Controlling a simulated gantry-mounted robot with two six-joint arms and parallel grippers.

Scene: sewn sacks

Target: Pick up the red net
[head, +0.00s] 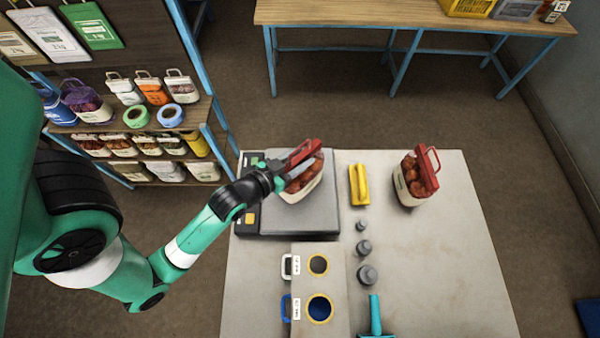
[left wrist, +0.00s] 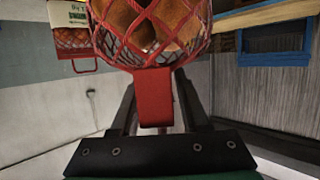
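A sack of red net (head: 304,178) with round brown contents, a pale lower part and a red top strap sits over the scale plate at the middle. My left gripper (head: 288,166) reaches in from the left at its strap. In the left wrist view the red net (left wrist: 150,35) fills the top centre, and its red strap comes down between the two dark fingers of the left gripper (left wrist: 155,95). The fingers are apart with the strap between them; whether they press on it is unclear. Whether the sack touches the plate is unclear. My right gripper is not in view.
A similar red net sack (head: 412,178) stands on the table to the right. The scale (head: 300,222) is under my gripper. The table's right front is clear.

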